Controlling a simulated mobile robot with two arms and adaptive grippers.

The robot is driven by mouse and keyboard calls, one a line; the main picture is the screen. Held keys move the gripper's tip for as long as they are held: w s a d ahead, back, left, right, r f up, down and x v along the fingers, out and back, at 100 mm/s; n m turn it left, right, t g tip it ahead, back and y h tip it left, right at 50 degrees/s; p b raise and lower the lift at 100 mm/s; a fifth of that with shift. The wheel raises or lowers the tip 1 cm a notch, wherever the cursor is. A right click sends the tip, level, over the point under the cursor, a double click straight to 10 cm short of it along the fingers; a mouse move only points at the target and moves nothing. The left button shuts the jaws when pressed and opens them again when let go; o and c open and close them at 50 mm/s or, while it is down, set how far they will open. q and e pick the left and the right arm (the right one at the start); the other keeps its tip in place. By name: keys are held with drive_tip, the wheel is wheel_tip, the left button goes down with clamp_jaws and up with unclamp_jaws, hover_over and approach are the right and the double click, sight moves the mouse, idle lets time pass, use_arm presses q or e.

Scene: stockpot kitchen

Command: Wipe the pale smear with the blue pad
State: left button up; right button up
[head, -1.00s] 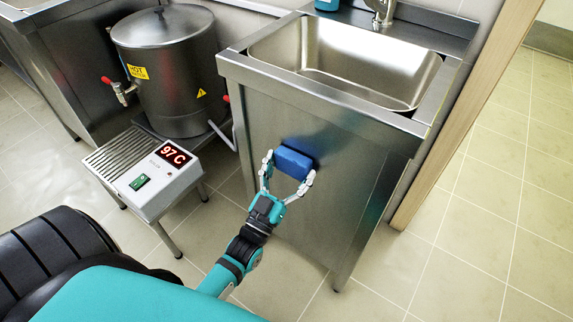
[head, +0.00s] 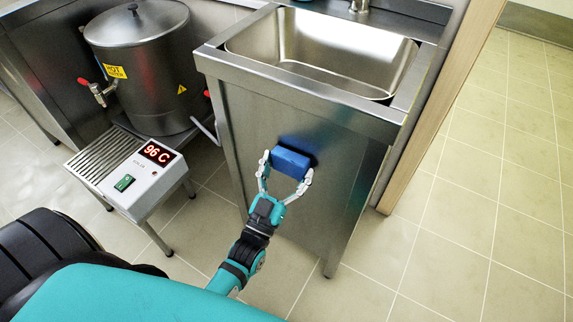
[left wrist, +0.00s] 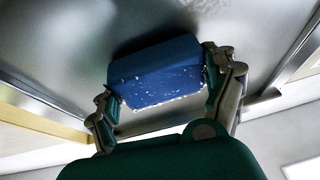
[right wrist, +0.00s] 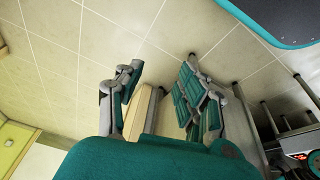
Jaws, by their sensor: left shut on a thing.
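My left gripper (head: 284,180) is shut on the blue pad (head: 291,164), its fingers on two sides of it. The pad is at the upright front panel (head: 255,125) of the steel sink unit, below the basin; a dark reflection shows behind it. In the left wrist view the pad (left wrist: 155,70) lies close against the grey metal, with pale specks along its near edge. I cannot make out the pale smear clearly in any view. My right gripper (right wrist: 160,85) shows only in the right wrist view, open and empty, above tiled floor.
A steel hot-water boiler (head: 138,65) with a red-handled tap stands left of the sink unit. A white control box (head: 150,175) reading 96 C is in front of it. A wooden edge (head: 440,110) borders the unit on the right. Tiled floor (head: 480,220) beyond is clear.

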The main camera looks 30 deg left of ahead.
sight(285, 164)
use_arm(q)
drive_tip(key=shift+s, duration=0.55)
drive_tip(key=s, duration=0.1)
drive_tip(key=s+p, duration=0.1)
drive_tip(key=s, duration=0.1)
drive_tip(key=shift+s+a+p, duration=0.2)
drive_tip(key=shift+a+p, duration=0.05)
drive_tip(key=shift+p, duration=0.1)
drive_tip(key=shift+s+a, duration=0.1)
drive_tip(key=shift+s, duration=0.4)
use_arm(e)
drive_tip(key=shift+w+a+f, duration=0.1)
drive_tip(key=shift+w+f, duration=0.1)
drive_tip(key=shift+w, duration=0.15)
use_arm(q)
drive_tip(key=shift+s+a+p, duration=0.1)
drive_tip(key=shift+s+p, duration=0.4)
drive_tip(key=shift+s, duration=1)
use_arm(e)
drive_tip(key=shift+x, duration=1.45)
drive_tip(key=shift+s, duration=0.15)
